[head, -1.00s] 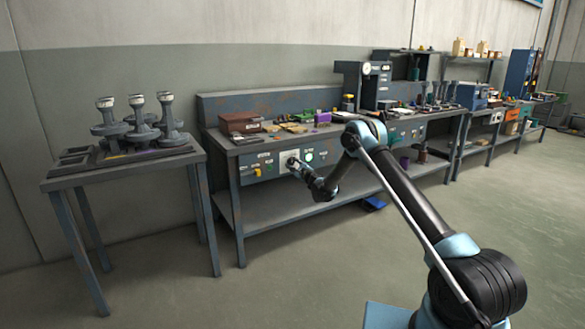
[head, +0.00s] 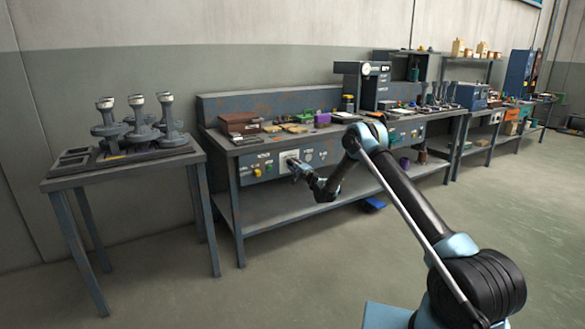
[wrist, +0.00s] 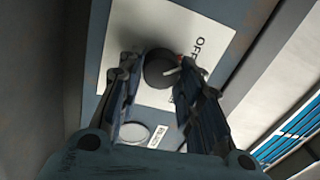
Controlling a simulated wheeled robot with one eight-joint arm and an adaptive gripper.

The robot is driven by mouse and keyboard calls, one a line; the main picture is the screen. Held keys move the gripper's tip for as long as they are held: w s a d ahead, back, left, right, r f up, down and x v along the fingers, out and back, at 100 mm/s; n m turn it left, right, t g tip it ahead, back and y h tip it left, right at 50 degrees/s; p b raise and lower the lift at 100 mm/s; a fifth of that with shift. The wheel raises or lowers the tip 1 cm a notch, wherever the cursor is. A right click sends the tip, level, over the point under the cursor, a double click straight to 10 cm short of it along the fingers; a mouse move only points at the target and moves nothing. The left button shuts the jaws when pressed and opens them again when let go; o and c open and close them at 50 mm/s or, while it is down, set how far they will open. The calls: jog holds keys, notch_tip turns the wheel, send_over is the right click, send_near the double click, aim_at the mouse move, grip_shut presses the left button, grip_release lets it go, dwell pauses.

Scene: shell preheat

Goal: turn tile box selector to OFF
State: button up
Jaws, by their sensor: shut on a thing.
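The selector is a dark round knob (wrist: 158,66) on a white plate (wrist: 140,25) in the wrist view. The plate also shows in the head view (head: 290,156), on the front panel of the middle bench. The word OFF is printed to the right of the knob, partly hidden by a finger. A short white mark on the knob points right, roughly to the OFF side. My gripper (wrist: 160,72) is shut on the knob, one finger on each side. In the head view my gripper (head: 300,169) is at the panel and hides part of it.
A pale round lamp or button (wrist: 136,133) lies close to my fingers. A yellow button (head: 257,172) is on the panel left of the selector. The bench top (head: 262,144) above carries several small items. A side table (head: 60,183) with metal stands is at left. The floor in front is clear.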

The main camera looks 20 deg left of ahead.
jog(key=shift+n, duration=0.6)
jog(key=o, duration=1)
jog(key=shift+f, duration=0.15)
jog(key=shift+o, duration=0.3)
jog(key=r+v, duration=0.1)
jog(key=v, duration=1.1)
jog(key=shift+f, duration=0.45)
jog(key=shift+w+d+r, duration=0.1)
